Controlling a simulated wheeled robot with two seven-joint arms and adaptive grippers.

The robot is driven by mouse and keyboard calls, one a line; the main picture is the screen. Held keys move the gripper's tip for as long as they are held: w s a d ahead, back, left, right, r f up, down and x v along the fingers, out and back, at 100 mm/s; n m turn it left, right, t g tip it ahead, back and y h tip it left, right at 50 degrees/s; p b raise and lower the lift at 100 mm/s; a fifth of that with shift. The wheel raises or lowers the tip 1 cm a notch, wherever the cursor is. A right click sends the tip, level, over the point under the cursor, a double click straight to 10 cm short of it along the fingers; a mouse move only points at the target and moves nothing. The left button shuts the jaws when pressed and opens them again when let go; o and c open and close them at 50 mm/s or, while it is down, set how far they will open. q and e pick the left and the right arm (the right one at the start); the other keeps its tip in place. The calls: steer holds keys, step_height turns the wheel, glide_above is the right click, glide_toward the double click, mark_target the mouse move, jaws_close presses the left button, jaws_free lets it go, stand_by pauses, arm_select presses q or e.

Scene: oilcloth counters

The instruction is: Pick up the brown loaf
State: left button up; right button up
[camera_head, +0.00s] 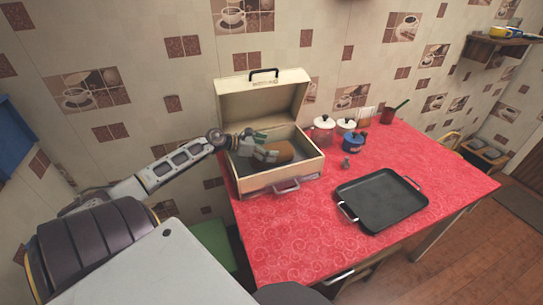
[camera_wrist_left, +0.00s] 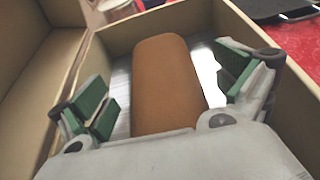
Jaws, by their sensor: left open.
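The brown loaf (camera_wrist_left: 167,82) lies inside an open wooden bread box (camera_head: 303,157). In the head view the loaf (camera_head: 283,151) shows at the right of my gripper, partly covered by it. My left gripper (camera_head: 262,147) reaches into the box from the left. In the left wrist view my left gripper (camera_wrist_left: 165,100) is open, one green-padded finger on each side of the loaf, with a gap visible on both sides. The near end of the loaf is hidden by the gripper's body. My right gripper is not in view.
The box's lid (camera_head: 262,98) stands raised at the back, and its walls surround the gripper. A dark tray (camera_head: 382,199) lies on the red counter (camera_head: 285,235). Several jars and pots, including a blue pot (camera_head: 353,142), stand right of the box.

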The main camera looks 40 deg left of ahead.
arm_select(q)
steer(key=shift+s+f, duration=0.1)
steer(key=shift+s, duration=0.05)
steer(key=c, duration=1.4)
steer(key=shift+d, duration=0.1)
steer(key=shift+r, duration=0.45)
step_height(320, 180, up, 8)
steer(key=shift+r+p, duration=0.1)
steer(key=shift+p, duration=0.45)
steer(key=shift+w+r, duration=0.2)
steer(key=shift+r, duration=0.4)
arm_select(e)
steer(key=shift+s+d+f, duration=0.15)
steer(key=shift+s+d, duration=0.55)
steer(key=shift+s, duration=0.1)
